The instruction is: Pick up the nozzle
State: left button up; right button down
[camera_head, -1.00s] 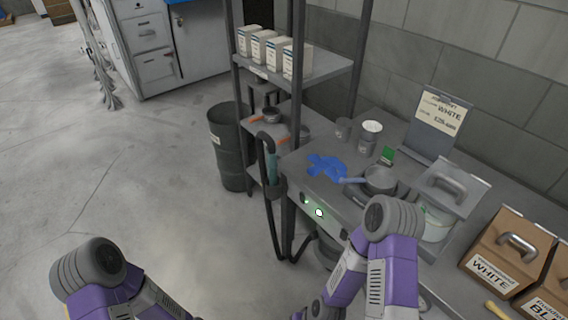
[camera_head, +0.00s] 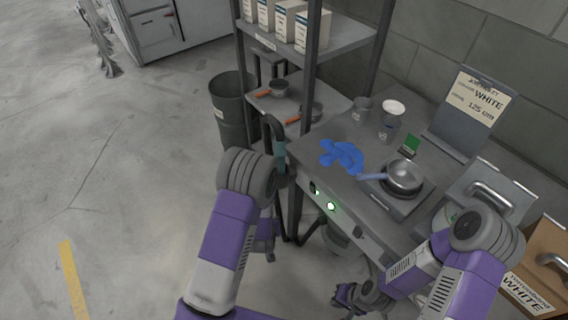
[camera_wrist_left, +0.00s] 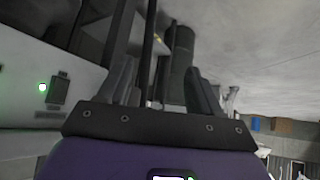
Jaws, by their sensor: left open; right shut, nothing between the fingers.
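What I take for the nozzle is a black bent tube with a teal grip (camera_head: 279,152), hanging upright at the left end of the workbench. Its lower part is partly hidden by my left arm. My left arm is in front of it in the head view, and the left gripper is mostly hidden there. In the left wrist view my left gripper (camera_wrist_left: 165,88) is open, with dark upright bars beyond its fingers; I cannot tell whether one is the nozzle. My right gripper (camera_head: 360,297) is shut and empty, low in front of the bench.
The workbench (camera_head: 330,180) holds a blue cloth (camera_head: 342,156), a pan (camera_head: 404,177), cups and a sign (camera_head: 472,105). A shelf rack (camera_head: 345,35) with boxes stands behind. A dark barrel (camera_head: 232,108) is left of it. The floor at left is clear.

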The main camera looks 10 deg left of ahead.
pick_arm(q)
jog(key=w+r+t+y, duration=0.2)
jog(key=w+r+t, duration=0.3)
jog(key=w+r, duration=0.45)
jog(key=t+y+b, duration=0.1)
jog(key=t, duration=0.3)
send_near(280, 138)
jog(key=w, duration=0.1)
jog(key=w+f, duration=0.1)
jog(key=w, duration=0.1)
jog(key=w+f, duration=0.1)
jog(key=shift+w+a+f, duration=0.15)
jog(key=shift+w+a, duration=0.25)
jog(key=x, duration=0.2)
jog(key=b+x, duration=0.1)
jog(key=x, duration=0.3)
jog(key=shift+w+a+b, duration=0.1)
jog(key=shift+a+b, duration=0.2)
jog(key=shift+b, duration=0.1)
jog(key=shift+w, duration=0.35)
jog(key=shift+r, duration=0.2)
jog(key=c, duration=1.2)
